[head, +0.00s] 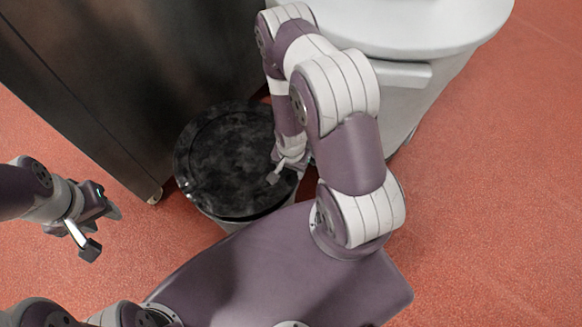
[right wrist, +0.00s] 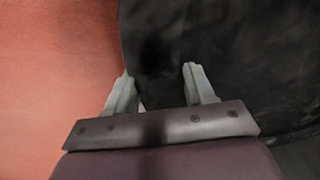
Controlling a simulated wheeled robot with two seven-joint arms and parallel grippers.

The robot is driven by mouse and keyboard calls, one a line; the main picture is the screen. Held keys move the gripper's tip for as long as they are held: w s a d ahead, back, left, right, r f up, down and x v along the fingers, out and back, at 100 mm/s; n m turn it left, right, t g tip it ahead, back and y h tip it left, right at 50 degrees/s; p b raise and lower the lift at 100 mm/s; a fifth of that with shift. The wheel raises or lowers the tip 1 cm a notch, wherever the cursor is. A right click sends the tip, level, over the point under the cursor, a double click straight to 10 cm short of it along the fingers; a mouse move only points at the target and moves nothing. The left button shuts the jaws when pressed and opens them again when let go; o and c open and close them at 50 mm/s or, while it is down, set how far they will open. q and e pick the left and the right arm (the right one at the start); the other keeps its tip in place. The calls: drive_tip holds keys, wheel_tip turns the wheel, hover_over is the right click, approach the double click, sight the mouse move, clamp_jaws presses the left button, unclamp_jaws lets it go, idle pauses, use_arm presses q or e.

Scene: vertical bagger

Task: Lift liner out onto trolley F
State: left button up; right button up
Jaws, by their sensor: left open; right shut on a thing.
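The black liner (head: 228,150) sits in a round, pale-sided bin (head: 228,225) on the floor, its dark, wrinkled surface covering the bin's top. My right gripper (head: 281,173) is at the liner's right side and is shut on it. In the right wrist view the liner (right wrist: 230,65) fills the right part, with the right gripper's fingers (right wrist: 158,76) at its edge; the exact grip is dark and hard to see. My left gripper (head: 103,230) is open and empty, left of the bin and apart from it. No marking for trolley F is readable.
A dark metal cabinet (head: 120,80) on a caster stands behind and left of the bin. A white rounded unit (head: 415,25) stands at the upper right; I cannot tell whether it is the trolley. Red floor (head: 490,190) is clear at the right.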

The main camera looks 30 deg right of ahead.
wheel_tip(320, 180, up, 17)
drive_tip(key=p, duration=1.4)
drive_tip(key=shift+w+f, duration=0.15)
